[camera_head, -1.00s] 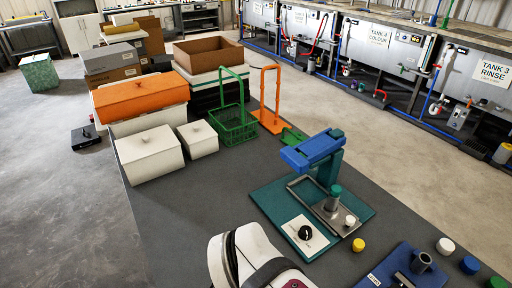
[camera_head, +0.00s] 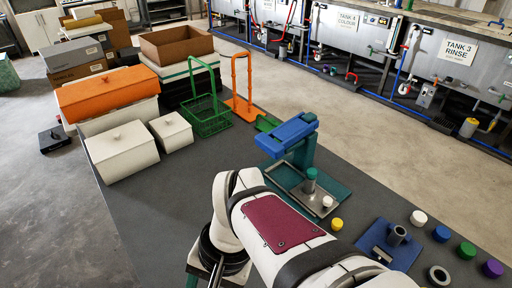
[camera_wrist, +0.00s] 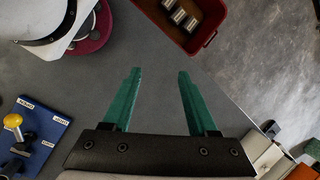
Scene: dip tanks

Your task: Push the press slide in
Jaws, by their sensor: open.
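The press (camera_head: 287,133) has a blue head on a teal post and a teal base, standing on the dark bench in the head view. Its slide, a grey metal frame (camera_head: 283,178), lies low at the front of the press. A green-topped cylinder (camera_head: 310,182) and a white cap (camera_head: 327,202) stand at its right end. My arm hides part of the base. In the wrist view my gripper (camera_wrist: 157,75) has two teal fingers wide apart with nothing between them, above the bench. The press is not in the wrist view.
White lidded boxes (camera_head: 122,151), a green basket (camera_head: 207,116) and an orange stand (camera_head: 240,92) are left of the press. A blue fixture (camera_head: 381,243) and several coloured caps are right. The wrist view shows a red bin (camera_wrist: 174,27) and a blue labelled board (camera_wrist: 39,137).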

